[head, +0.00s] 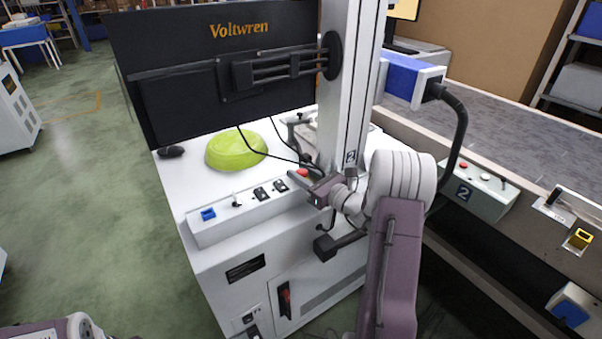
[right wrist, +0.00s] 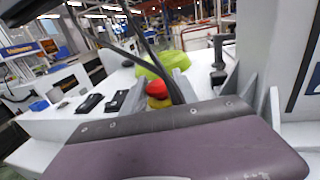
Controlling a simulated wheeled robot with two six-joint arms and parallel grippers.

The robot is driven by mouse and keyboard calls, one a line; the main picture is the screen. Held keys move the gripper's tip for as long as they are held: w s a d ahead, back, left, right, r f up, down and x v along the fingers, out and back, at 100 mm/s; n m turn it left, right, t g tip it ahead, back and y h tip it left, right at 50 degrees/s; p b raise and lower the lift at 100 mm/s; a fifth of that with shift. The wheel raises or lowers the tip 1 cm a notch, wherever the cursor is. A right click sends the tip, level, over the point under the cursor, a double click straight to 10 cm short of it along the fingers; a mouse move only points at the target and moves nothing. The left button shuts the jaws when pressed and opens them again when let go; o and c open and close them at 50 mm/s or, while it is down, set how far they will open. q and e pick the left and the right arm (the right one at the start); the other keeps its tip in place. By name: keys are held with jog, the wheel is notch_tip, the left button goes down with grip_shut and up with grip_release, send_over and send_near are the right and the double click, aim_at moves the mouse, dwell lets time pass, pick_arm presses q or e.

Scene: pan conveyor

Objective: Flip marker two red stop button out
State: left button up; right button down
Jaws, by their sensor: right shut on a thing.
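A red stop button (head: 302,172) sits at the right end of the white control panel, by the column with the number 2 label (head: 350,157). In the right wrist view the red button (right wrist: 158,88) has a yellow collar below it. My right gripper (head: 306,178) is shut on this button, with grey fingers at its sides; its purple body hides the panel below. Another red button (head: 463,165) is on the grey box (head: 485,208) marked 2 beside the conveyor, apart from my gripper.
The panel (head: 232,222) also carries a blue switch (head: 208,214), a small lever and black rocker switches. A green dome (head: 236,150) and dark cables lie behind. A large monitor (head: 220,65) stands at the back. The conveyor (head: 510,130) runs at the right.

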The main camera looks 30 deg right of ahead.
notch_tip(320, 180, up, 2)
jog(key=shift+p, duration=0.6)
jog(key=c, duration=0.9)
grip_release()
jog(key=shift+c, duration=0.2)
jog(key=v, duration=0.9)
jog(key=shift+p, duration=0.35)
